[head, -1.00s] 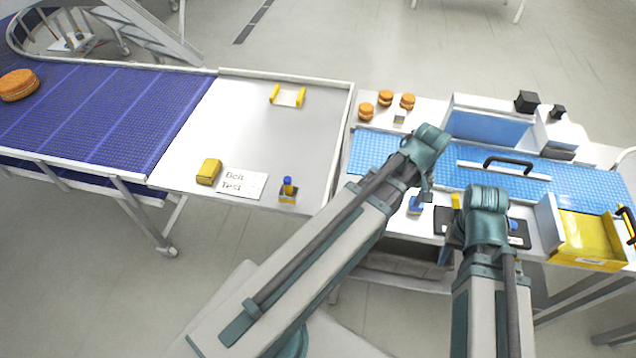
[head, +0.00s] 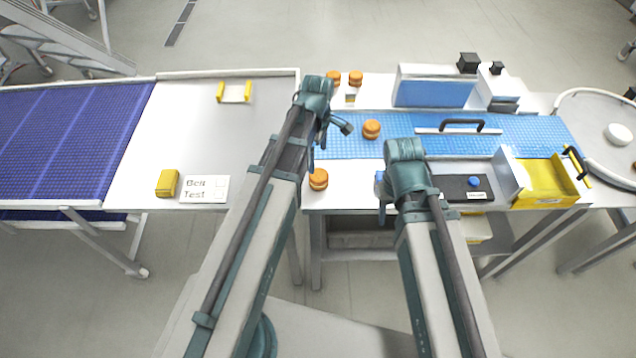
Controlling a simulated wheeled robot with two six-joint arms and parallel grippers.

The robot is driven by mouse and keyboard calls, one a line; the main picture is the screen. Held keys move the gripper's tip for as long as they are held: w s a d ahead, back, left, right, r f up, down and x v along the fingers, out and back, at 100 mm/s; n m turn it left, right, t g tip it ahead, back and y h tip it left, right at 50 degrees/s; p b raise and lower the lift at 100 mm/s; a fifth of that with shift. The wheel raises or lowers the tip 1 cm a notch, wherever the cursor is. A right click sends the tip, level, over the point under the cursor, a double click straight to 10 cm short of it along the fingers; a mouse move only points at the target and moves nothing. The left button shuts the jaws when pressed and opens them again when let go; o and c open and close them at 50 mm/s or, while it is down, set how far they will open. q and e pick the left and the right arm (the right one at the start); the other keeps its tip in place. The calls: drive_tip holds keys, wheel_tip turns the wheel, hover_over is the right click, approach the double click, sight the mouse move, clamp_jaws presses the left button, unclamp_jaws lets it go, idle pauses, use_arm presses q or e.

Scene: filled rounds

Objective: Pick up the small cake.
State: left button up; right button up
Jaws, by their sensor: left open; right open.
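Several similar small orange-brown round cakes are in the head view; which one is meant cannot be told. One cake (head: 371,129) sits on the blue belt (head: 345,148). Another cake (head: 318,179) lies on the white table's front left part. Two more, a left cake (head: 333,77) and a right cake (head: 355,77), stand at the back behind the belt. My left gripper (head: 328,136) is open above the belt's left end, left of the belt cake and beyond the front cake. My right gripper (head: 389,188) is open over the front edge, right of the front cake; its wrist hides most of its fingers.
A yellow block (head: 167,183) and a "Belt Test" card (head: 204,188) lie on the steel table at left. A black handle (head: 463,123) crosses the belt. A black pad (head: 458,187) and a yellow tray (head: 545,184) stand at right.

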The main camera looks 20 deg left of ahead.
sight(318, 174)
use_arm(q)
drive_tip(key=shift+f+b, duration=2.25)
drive_tip(key=shift+f, duration=0.55)
drive_tip(key=shift+f, duration=0.1)
wheel_tip(318, 174, down, 5)
drive_tip(key=b, duration=0.5)
drive_tip(key=shift+w+f, duration=0.1)
drive_tip(key=c, duration=0.8)
drive_tip(key=shift+o, duration=0.2)
drive_tip(key=shift+r, duration=0.2)
